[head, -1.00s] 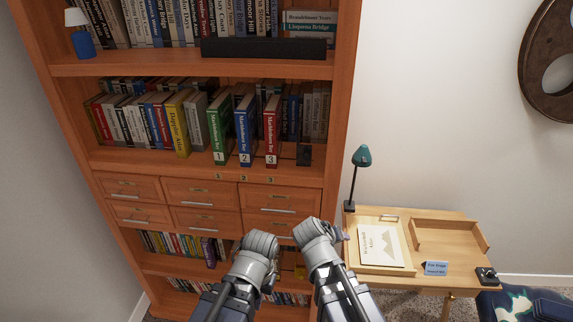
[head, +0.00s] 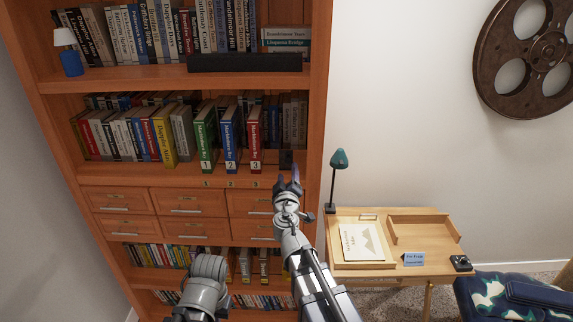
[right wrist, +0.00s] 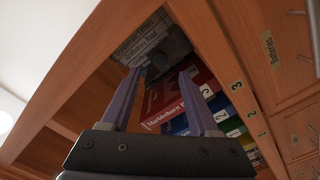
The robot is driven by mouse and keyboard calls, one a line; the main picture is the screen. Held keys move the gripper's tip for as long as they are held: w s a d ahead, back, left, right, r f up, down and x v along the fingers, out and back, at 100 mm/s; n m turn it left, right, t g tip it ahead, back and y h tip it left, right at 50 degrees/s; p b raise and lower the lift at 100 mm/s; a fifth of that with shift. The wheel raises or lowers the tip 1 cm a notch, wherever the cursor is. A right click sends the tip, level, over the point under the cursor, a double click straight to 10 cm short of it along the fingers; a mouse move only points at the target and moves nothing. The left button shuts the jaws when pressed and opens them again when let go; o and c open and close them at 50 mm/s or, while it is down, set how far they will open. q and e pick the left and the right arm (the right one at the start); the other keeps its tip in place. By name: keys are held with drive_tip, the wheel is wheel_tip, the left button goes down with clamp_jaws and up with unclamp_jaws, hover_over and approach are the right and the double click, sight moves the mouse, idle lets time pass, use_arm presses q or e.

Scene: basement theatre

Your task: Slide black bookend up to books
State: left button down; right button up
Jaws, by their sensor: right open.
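The black bookend (head: 286,159) stands near the right end of the middle shelf, to the right of three numbered books: green (head: 205,140), blue (head: 229,140) and red (head: 254,140). A gap separates it from the red book. My right gripper (head: 288,178) is open and empty, just in front of and below the bookend, partly covering it.
The bookcase's right side panel (head: 318,120) stands close to the right of the bookend. A yellow book (head: 163,140) and other books fill the shelf's left. Drawers (head: 187,202) lie below. A desk (head: 440,262) with a green lamp (head: 339,160) stands to the right.

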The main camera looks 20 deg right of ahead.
sight(288, 162)
drive_tip(key=x, duration=0.7)
drive_tip(key=shift+f, duration=0.1)
drive_tip(key=shift+s, duration=0.1)
clamp_jaws()
idle(1.1)
